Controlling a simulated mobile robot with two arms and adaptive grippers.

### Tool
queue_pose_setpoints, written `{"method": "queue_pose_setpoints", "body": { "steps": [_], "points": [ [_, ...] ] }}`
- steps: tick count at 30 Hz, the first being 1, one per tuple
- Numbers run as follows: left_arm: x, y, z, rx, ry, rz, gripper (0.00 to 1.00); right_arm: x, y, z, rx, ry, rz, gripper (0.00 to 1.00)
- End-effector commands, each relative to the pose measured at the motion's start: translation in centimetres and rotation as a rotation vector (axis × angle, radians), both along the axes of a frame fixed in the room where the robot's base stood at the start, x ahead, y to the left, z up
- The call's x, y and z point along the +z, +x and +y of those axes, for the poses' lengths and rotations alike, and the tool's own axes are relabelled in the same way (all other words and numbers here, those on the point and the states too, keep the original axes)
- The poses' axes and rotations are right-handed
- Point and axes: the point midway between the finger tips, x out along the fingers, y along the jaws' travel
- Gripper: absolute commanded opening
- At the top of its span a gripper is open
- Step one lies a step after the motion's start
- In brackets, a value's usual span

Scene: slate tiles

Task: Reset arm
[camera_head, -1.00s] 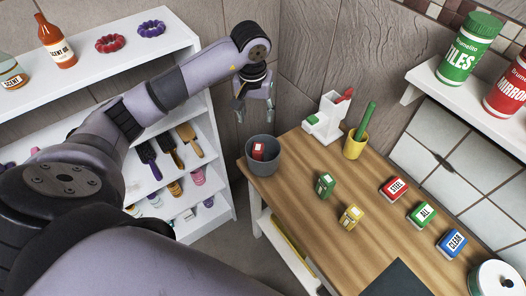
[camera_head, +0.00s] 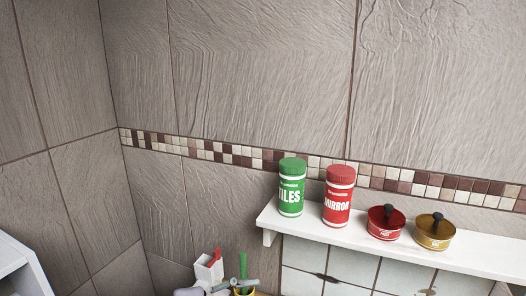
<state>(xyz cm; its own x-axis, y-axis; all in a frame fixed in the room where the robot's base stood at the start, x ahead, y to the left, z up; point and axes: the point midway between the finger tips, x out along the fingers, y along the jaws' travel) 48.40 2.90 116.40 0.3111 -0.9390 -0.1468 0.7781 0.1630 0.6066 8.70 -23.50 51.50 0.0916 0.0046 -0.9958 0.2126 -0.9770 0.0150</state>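At the bottom edge of the head view, a small mauve and grey part of my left arm shows, with what look like grey pieces of my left gripper (camera_head: 222,286). It is in front of the white holder (camera_head: 208,268) with a red item and near the green stick (camera_head: 243,266) in its yellow cup (camera_head: 246,292). Most of the arm is cut off by the frame, and the finger opening is too small to judge. My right gripper is not in view.
A white wall shelf (camera_head: 400,251) holds a green TILES canister (camera_head: 292,188), a red MIRROR canister (camera_head: 338,196), a red pot (camera_head: 385,222) and a yellow pot (camera_head: 434,232). Tiled walls meet in a corner at left. A white shelf unit edge (camera_head: 18,268) shows lower left.

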Motion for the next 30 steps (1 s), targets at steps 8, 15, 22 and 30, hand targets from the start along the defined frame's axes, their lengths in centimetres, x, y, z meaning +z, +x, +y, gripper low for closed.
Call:
{"method": "queue_pose_setpoints", "body": {
  "steps": [8, 15, 22, 30],
  "points": [
    [8.3, 2.3, 4.4, 0.320, -0.964, 0.609, 0.51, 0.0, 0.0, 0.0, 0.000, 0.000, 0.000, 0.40],
    [3.0, 3.8, 14.5, 0.615, -1.771, 1.189, 0.51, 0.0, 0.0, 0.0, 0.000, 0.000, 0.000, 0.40],
    [-9.9, -1.9, 20.2, -0.975, 2.474, -1.612, 0.51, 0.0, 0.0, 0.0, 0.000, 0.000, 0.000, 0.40],
    [-19.5, -13.1, 19.7, -0.918, 1.900, -1.098, 0.51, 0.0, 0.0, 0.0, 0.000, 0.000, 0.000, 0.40]
  ]
}}
